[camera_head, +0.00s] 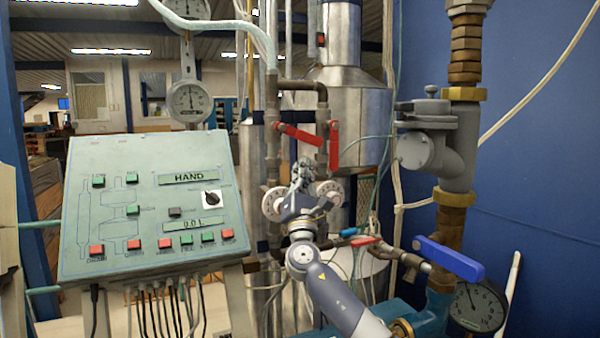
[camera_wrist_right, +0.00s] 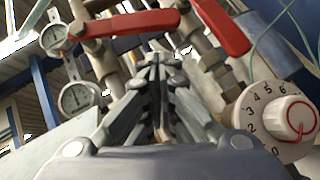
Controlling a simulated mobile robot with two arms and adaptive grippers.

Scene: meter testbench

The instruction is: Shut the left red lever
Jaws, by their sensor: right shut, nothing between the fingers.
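The left red lever (camera_head: 298,134) sits on the left pipe and slants down to the right in the head view. It also shows at the top of the right wrist view (camera_wrist_right: 130,22). A second red lever (camera_head: 334,145) hangs nearly upright just right of it, and it shows at the top right of the wrist view (camera_wrist_right: 220,27). My right gripper (camera_head: 302,166) is shut and empty, pointing up just below the two levers. Its fingertips (camera_wrist_right: 160,62) appear below the left lever, apart from it as far as I can tell. My left gripper is not in view.
White dials (camera_head: 273,205) flank my right gripper; one numbered dial (camera_wrist_right: 287,120) is close on the wrist view's right. A control panel (camera_head: 150,205) stands left. A blue-handled valve (camera_head: 449,258) and a gauge (camera_head: 477,307) are at lower right. Pipes crowd behind.

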